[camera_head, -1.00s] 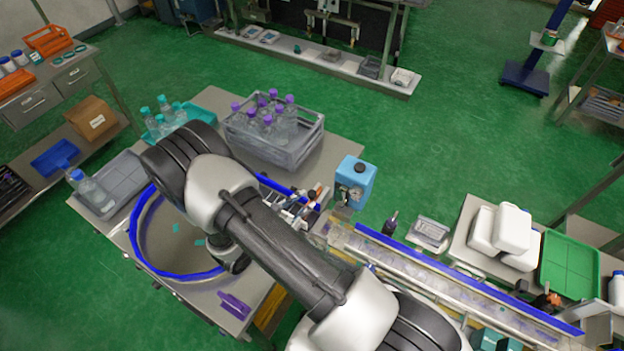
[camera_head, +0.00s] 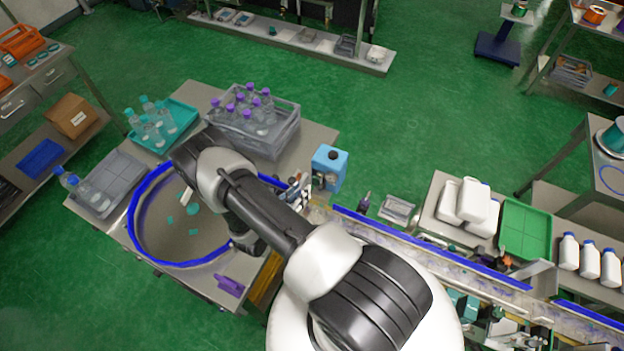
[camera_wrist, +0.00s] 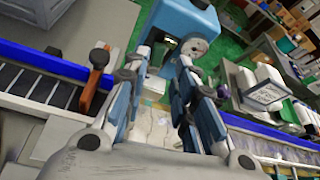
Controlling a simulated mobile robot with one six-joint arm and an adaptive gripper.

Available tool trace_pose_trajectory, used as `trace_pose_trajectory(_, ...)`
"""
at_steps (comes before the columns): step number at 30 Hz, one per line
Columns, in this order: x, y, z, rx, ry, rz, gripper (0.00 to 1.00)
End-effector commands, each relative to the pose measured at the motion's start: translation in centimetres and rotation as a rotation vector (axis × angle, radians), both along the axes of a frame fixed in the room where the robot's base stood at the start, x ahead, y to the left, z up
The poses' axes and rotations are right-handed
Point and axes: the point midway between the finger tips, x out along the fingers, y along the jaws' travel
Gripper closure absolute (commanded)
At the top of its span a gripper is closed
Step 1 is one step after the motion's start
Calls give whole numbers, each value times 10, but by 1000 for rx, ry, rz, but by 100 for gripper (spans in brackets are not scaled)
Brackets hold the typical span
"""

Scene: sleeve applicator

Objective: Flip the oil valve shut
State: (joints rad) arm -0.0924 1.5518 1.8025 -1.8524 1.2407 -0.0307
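My gripper (camera_wrist: 163,85) is open in the wrist view, its two blue-and-grey fingers spread with nothing held between them. Beyond the fingertips stands a blue box (camera_wrist: 183,25) with a round gauge (camera_wrist: 194,47) on its face. The same blue box (camera_head: 328,165) stands by the conveyor's left end in the head view. An orange-brown lever (camera_wrist: 97,78) with a dark pivot stands left of the left finger, apart from it. I cannot tell for sure whether this lever is the oil valve. In the head view my arm hides much of the area around the gripper.
A round table with a blue rim (camera_head: 135,225) lies left of my arm. A grey crate of purple-capped bottles (camera_head: 283,140) stands behind. A blue-railed conveyor (camera_head: 420,241) runs right. White jugs (camera_head: 472,203) and a green tray (camera_head: 525,229) stand on the right-hand table.

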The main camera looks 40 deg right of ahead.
Motion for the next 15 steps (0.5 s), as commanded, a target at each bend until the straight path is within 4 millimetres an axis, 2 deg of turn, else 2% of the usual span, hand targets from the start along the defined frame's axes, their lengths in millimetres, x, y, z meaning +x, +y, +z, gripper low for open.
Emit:
trace_pose_trajectory(1,2,-12,-4,0,1,-7,75)
trace_pose_trajectory(7,13,-48,-19,1,-1,-6,75)
trace_pose_trajectory(15,23,-75,-31,0,0,-1,75)
